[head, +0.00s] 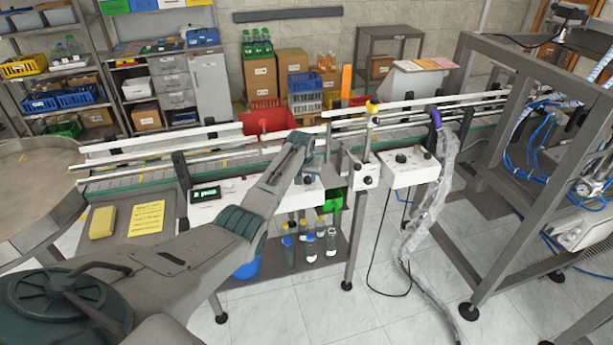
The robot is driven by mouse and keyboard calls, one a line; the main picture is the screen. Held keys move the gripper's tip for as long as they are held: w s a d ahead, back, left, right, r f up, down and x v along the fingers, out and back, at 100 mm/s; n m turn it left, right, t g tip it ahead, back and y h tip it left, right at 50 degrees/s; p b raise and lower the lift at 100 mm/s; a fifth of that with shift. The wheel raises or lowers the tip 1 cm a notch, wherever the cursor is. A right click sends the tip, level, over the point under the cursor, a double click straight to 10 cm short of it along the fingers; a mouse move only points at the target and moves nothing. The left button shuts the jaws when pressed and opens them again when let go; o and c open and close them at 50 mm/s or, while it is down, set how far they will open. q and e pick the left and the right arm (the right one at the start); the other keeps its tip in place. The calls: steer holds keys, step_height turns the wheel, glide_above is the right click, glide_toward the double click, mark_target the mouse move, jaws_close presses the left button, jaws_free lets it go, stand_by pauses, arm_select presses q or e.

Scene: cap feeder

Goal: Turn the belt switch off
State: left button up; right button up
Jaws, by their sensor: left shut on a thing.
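My left arm reaches in from the lower left to the front of the conveyor. My left gripper (307,177) points down at the white control panel (236,187) along the conveyor's front edge. It is shut on what looks like the belt switch, a small dark knob on that panel. The gripper and wrist hide most of the switch, so its setting cannot be read. My right gripper is not in view.
The conveyor (130,183) runs across the view behind the panel. White boxes with black knobs (408,172) stand to the right, beside a hose wrapped in clear plastic (436,190). A yellow block (103,222) and yellow note (146,218) lie left. Bottles (310,247) stand on the lower shelf.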

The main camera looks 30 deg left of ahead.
arm_select(q)
steer(key=shift+n, duration=0.3)
steer(key=shift+w+d+n+y, duration=0.1)
steer(key=shift+n+y, duration=0.4)
steer(key=shift+n, duration=0.5)
steer(key=n+g+b, duration=0.1)
steer(key=n, duration=0.1)
steer(key=shift+d+f+n+y, duration=0.1)
steer(key=shift+n+y, duration=0.2)
steer(key=shift+y, duration=0.1)
steer(key=n+g+b, duration=0.1)
steer(key=n+b, duration=0.1)
steer(key=n, duration=0.1)
steer(key=shift+w+f+y+b, duration=0.1)
steer(key=shift+w+y+b, duration=0.05)
steer(key=shift+y+b, duration=0.2)
steer(key=n+g+b, duration=0.1)
steer(key=n+b, duration=0.2)
steer(key=shift+n, duration=0.4)
steer(key=shift+r+y, duration=0.2)
steer(key=shift+y, duration=0.05)
steer(key=o, duration=0.9)
steer(key=shift+o, duration=0.2)
